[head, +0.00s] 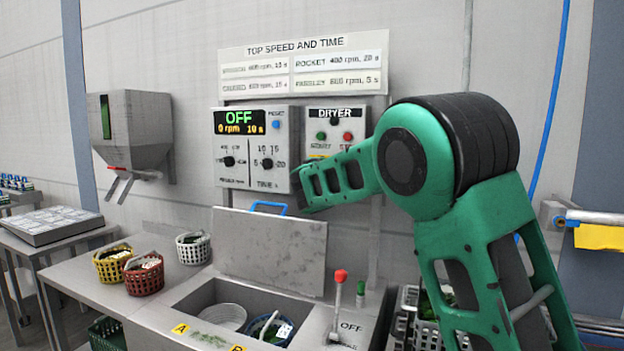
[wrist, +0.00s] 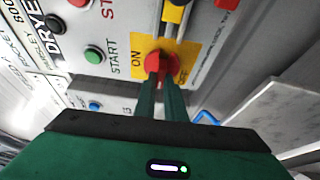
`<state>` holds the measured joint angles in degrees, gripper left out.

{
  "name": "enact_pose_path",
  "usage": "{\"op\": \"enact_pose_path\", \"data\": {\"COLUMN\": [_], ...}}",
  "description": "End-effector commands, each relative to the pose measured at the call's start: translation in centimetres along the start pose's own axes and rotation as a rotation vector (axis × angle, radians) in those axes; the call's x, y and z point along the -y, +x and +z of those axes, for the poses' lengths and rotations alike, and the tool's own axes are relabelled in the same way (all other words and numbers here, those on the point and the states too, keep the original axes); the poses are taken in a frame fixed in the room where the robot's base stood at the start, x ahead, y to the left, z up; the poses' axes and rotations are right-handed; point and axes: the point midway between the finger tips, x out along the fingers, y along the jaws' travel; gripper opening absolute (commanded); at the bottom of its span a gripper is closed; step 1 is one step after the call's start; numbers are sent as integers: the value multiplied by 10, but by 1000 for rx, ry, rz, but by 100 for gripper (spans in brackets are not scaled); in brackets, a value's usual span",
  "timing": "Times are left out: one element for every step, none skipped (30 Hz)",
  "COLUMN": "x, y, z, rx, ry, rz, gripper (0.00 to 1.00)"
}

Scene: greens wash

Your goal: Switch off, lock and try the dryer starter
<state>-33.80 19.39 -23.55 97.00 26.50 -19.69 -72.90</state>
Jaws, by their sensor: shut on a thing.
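The dryer starter (head: 352,122) is a pale box on the wall, labelled DRYER, with a green START button and a red button. Its red rotary switch (wrist: 162,65) sits on a yellow plate (wrist: 125,66) in the wrist view, with ON lettered beside it. My gripper (wrist: 161,80) is shut on the red switch knob. In the head view my arm covers the switch and the lower part of the starter. The green START button (wrist: 95,54) shows left of the switch.
A speed and time panel (head: 258,112) reads OFF, 0 rpm, 10 s. Below are a steel sink with a raised lid (head: 270,250), a red-knobbed lever (head: 340,277) and baskets of greens, including a yellow one (head: 113,266). A grey dispenser (head: 138,130) hangs at left.

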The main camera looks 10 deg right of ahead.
Motion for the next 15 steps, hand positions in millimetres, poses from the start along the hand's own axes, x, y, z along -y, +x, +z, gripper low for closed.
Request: {"op": "enact_pose_path", "data": {"x": [2,3,3,3,3,3,3,3,2,2,2,2,2,2,1], "y": [-1,-1,-1,-1,-1,-1,-1,-1,-1,0,0,0,0,0,-1], "z": [-6,-6,-7,-7,-7,-6,-6,-5,-4,-4,-4,-3,-3,-3,-2], "rx": [-11,-11,-11,-11,-11,-10,-9,-9,-7,-7,-6,-5,-5,-4,-4], "ry": [0,0,0,0,0,0,0,0,0,0,0,0,0,0,0], "rz": [-4,-4,-4,-4,-4,-4,-4,-4,-3,-3,-3,-2,-2,-2,-2], "gripper": [0,0,0,0,12,22,29,29,29,29,29,29,29,29,29]}}
